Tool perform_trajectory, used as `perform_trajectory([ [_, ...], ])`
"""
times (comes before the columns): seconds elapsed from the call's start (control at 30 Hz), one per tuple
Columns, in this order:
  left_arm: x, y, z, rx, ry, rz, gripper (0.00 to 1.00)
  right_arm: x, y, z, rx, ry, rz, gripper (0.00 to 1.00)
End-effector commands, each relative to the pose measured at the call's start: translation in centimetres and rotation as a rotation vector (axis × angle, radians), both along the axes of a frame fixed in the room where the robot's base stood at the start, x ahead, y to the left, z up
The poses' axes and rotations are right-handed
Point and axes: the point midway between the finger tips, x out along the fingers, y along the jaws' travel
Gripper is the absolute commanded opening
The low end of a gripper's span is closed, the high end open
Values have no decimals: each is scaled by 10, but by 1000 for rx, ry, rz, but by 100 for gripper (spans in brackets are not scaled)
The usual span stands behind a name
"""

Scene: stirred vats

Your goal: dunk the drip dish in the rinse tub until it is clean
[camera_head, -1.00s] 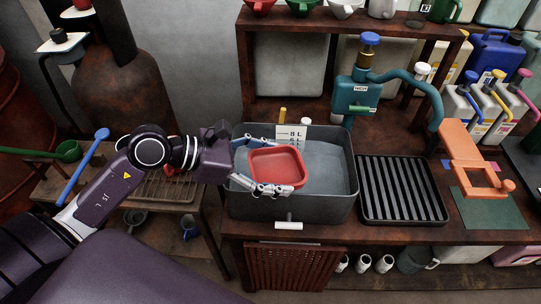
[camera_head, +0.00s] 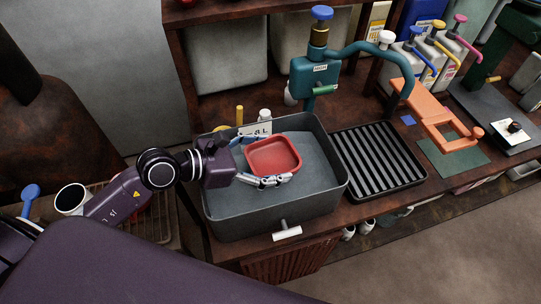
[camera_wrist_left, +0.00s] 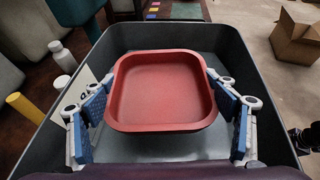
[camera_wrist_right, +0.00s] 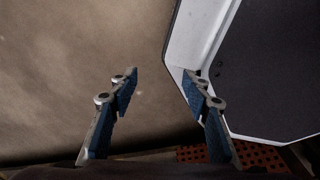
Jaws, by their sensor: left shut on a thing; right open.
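The drip dish is a red, shallow, rounded-square dish (camera_head: 273,157), shown in the head view over the rinse tub. My left gripper (camera_head: 262,162) is shut on it, with fingers at its two sides; the dish also fills the middle of the left wrist view (camera_wrist_left: 160,92). Its inside looks plain red with slightly darker patches; I cannot tell whether that is dirt. The rinse tub (camera_head: 335,192) is a dark grey basin with grey water or floor beneath the dish. I cannot tell whether the dish touches the water. My right gripper (camera_wrist_right: 160,80) is open and empty, over the floor.
A black ribbed drain rack (camera_head: 378,160) stands right of the tub. A teal pump with a curved spout (camera_head: 316,75) stands behind. An orange stand (camera_head: 436,118) is further right. A white-handled tap (camera_head: 287,233) sticks out at the tub's front.

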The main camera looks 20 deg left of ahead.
Motion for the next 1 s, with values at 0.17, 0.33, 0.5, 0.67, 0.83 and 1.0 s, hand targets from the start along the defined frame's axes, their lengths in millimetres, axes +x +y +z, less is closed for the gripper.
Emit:
perform_trajectory([
  [0.17, 0, 0, 16, 1, -2, 0, 35, -1, 11, 13, 12, 2, 1, 44],
  [0.33, 0, 0, 28, 1, -2, 0, 35, -1, 21, 23, 24, 1, 2, 44],
  [0.5, 0, 0, 40, 0, -2, 0, 35, -1, 20, 32, 23, 2, 4, 44],
  [0.67, 0, 0, 51, 0, -2, 0, 35, -1, 16, 41, 18, 2, 5, 44],
  [0.83, 0, 0, 63, 1, -2, 0, 35, -1, 11, 51, 13, 1, 3, 44],
  [1.0, 0, 0, 73, 1, -2, 0, 35, -1, 9, 59, 10, 1, 1, 44],
])
